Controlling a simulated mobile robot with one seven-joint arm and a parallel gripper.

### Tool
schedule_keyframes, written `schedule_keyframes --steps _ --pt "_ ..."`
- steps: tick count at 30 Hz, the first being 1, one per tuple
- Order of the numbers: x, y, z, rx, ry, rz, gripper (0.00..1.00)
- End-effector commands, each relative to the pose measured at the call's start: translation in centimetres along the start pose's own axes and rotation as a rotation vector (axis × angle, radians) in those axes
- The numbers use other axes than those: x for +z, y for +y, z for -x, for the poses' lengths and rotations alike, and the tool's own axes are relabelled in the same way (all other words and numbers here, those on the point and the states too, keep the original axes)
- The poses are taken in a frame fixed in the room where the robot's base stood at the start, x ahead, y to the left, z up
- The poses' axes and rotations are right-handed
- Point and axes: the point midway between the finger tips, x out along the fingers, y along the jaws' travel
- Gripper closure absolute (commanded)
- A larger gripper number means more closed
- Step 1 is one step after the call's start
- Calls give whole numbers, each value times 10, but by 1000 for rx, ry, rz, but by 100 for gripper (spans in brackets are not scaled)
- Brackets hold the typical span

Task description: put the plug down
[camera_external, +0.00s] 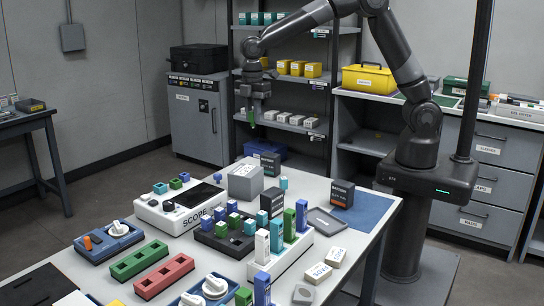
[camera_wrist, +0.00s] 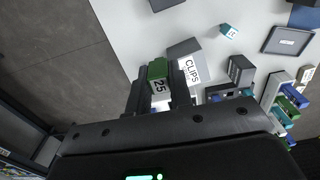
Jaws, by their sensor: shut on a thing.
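My gripper (camera_external: 254,108) is in the air beyond the far edge of the worktable, in front of the shelf rack. In the wrist view my gripper (camera_wrist: 158,88) is shut on a green plug (camera_wrist: 158,69) with a white part marked 25. The plug also shows small and green below the fingers in the external view (camera_external: 250,117). Nothing touches the plug from below. The worktable (camera_external: 342,246) lies lower down, and a grey box marked CLIPS (camera_wrist: 185,50) on it shows beside the plug in the wrist view.
The table holds a SCOPE unit (camera_external: 181,209), a black block tray (camera_external: 222,241), a white rack with upright plugs (camera_external: 288,252), green (camera_external: 139,261) and red (camera_external: 164,276) slotted trays, and dark boxes. A blue mat (camera_external: 371,211) at the right has bare room.

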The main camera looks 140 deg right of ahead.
Motion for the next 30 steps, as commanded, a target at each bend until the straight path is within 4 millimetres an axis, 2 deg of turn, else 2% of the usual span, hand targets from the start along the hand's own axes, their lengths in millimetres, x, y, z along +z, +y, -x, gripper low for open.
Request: schedule_keyframes --steps 1,6,12,19,26,30 --pt "-13 -6 -9 -4 -2 6 100" --pt "-50 -19 -32 -3 -1 5 100" --pt "-81 -29 -52 -1 0 2 100" --pt "-88 -32 -64 -1 -2 0 100" --pt "-88 -32 -95 -2 -2 1 100" --pt "-88 -32 -96 0 0 0 100"
